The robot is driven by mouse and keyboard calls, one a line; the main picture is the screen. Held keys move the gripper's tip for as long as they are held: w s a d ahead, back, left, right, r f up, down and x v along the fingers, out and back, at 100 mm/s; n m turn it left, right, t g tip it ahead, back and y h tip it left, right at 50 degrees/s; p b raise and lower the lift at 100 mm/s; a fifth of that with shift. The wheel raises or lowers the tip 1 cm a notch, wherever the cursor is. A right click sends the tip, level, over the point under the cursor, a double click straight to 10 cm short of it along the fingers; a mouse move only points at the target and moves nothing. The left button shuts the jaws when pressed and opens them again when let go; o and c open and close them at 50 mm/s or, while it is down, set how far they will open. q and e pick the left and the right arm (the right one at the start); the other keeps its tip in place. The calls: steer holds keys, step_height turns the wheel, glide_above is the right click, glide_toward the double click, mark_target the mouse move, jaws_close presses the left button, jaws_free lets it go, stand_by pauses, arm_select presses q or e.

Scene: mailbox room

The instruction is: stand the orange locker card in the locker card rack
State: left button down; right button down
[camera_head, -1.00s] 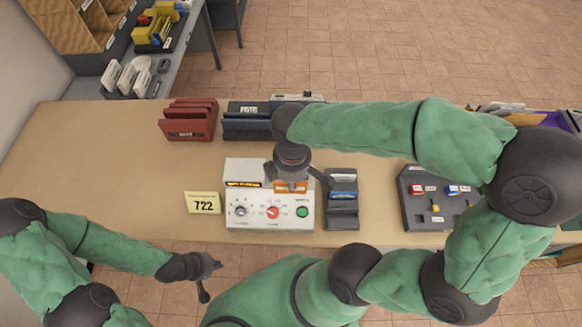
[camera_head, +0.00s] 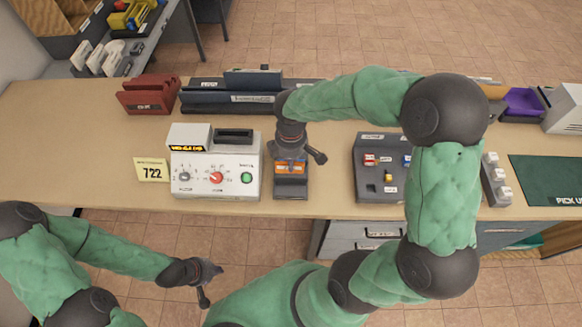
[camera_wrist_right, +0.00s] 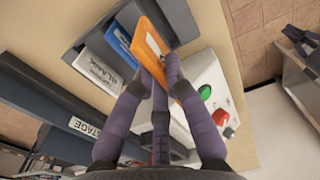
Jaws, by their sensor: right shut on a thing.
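The orange locker card (camera_head: 290,168) is held in my right gripper (camera_head: 293,157) at the dark grey locker card rack (camera_head: 291,192). In the right wrist view the orange card (camera_wrist_right: 150,42) is tilted between the fingers, beside a blue card (camera_wrist_right: 119,40) and a white card (camera_wrist_right: 97,70) standing in the rack (camera_wrist_right: 75,48). The card's lower edge is hidden, so I cannot tell whether it is in a slot. My left gripper (camera_head: 207,283) is open and empty, in front of the table edge.
A white machine (camera_head: 214,183) with knobs and a green button stands just left of the rack. A 722 sign (camera_head: 152,170) is left of it. Red (camera_head: 149,96) and dark blue (camera_head: 232,97) holders stand behind. A grey tray (camera_head: 381,184) of small pieces is to the right.

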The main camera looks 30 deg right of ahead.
steer(key=shift+d+f+b, duration=0.15)
steer(key=shift+f+b, duration=1.5)
steer(key=shift+f, duration=0.45)
steer(key=shift+f, duration=0.2)
steer(key=shift+f+b, duration=0.9)
steer(key=shift+f, duration=0.4)
